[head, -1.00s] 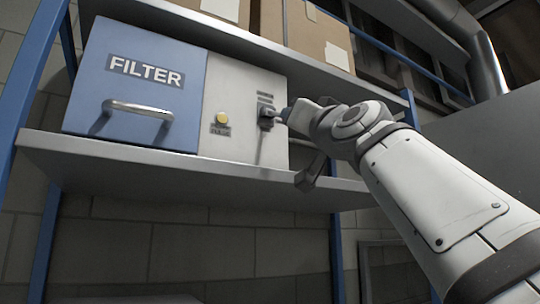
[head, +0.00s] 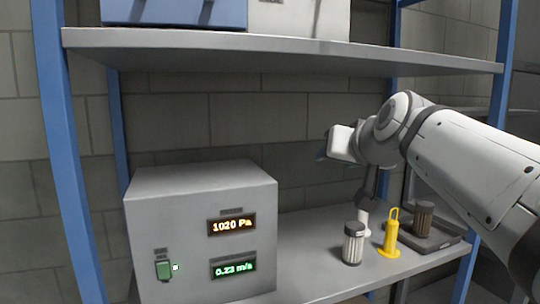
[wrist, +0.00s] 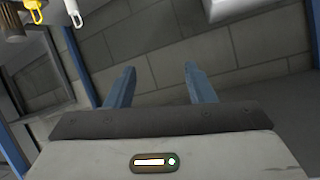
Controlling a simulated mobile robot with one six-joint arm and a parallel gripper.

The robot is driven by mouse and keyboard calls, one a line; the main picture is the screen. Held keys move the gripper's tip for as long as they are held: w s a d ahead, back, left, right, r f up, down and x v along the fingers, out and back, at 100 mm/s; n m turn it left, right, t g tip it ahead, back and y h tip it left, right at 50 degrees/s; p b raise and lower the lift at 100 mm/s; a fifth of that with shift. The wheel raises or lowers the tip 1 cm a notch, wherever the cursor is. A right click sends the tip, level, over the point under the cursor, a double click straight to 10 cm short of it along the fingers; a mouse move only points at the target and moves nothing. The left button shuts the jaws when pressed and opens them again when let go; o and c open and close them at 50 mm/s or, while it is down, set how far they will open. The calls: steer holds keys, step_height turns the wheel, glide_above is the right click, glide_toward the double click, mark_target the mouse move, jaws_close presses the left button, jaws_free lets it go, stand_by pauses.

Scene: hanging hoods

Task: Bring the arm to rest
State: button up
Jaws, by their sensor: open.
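My gripper (head: 324,152) shows in the head view above the right part of the lower shelf, reaching toward the left, its fingertips mostly hidden behind its own body. In the wrist view the two blue fingers of my gripper (wrist: 159,78) stand wide apart with nothing between them. Behind them is only the block wall. The arm comes in from the right side of the head view.
The upper shelf (head: 270,50) lies overhead.

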steer(key=s+d+f+g+h+p, duration=0.1)
steer(key=s+f+g+p, duration=0.3)
steer(key=s+f, duration=0.6)
steer(key=s+d+f+g+h+p, duration=0.1)
steer(key=s+f+g+p, duration=0.3)
steer(key=s+f, duration=0.6)
step_height(320, 180, down, 5)
steer(key=g, duration=0.2)
steer(key=shift+f+n+g+h, duration=0.2)
steer(key=shift+n+g+h, duration=0.1)
steer(key=shift+n, duration=0.1)
